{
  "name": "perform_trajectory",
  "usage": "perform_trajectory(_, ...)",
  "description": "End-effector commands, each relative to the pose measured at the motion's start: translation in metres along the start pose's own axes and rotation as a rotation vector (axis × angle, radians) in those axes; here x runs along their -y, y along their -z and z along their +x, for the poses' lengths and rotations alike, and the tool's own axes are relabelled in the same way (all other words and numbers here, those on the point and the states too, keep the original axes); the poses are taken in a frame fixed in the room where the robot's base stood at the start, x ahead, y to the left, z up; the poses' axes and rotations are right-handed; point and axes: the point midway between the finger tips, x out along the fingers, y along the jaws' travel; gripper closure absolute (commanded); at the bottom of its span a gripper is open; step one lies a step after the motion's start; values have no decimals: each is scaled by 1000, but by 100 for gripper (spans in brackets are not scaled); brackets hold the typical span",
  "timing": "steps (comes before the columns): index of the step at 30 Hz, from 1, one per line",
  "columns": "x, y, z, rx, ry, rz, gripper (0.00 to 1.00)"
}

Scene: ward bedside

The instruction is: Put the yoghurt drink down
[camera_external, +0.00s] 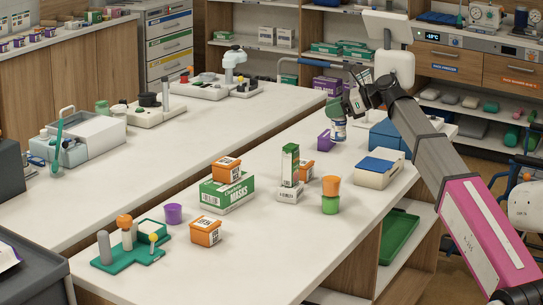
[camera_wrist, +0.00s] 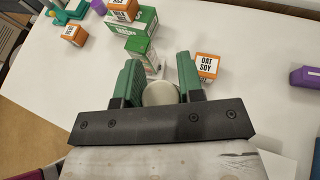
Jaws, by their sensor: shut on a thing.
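The yoghurt drink is a small pale bottle with a dark label (camera_external: 338,131), upright over the far part of the near white counter. My gripper (camera_external: 337,107) is shut on its upper part. In the wrist view the round whitish top of the yoghurt drink (camera_wrist: 160,93) sits between the two green fingers of my gripper (camera_wrist: 161,85). The lower part of the bottle is hidden there. Whether its base touches the counter I cannot tell.
A purple box (camera_external: 325,141) stands just left of the bottle. Toward the front are a green masks box (camera_external: 226,194) with an orange box (camera_external: 226,169) on top, a carton (camera_external: 290,166) and stacked orange and green cups (camera_external: 330,195). A white-and-blue container (camera_external: 378,171) is at right.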

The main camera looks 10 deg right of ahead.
Motion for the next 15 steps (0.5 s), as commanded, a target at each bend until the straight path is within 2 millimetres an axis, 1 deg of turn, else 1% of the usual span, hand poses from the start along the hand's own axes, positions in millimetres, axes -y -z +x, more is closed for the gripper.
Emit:
perform_trajectory(1,-2,11,4,0,-1,2,99)
perform_trajectory(3,-2,25,10,0,-1,2,99)
perform_trajectory(6,-1,42,17,1,-1,2,99)
perform_trajectory(9,-1,53,22,1,-1,1,99)
perform_trajectory(15,-1,68,29,0,-1,0,99)
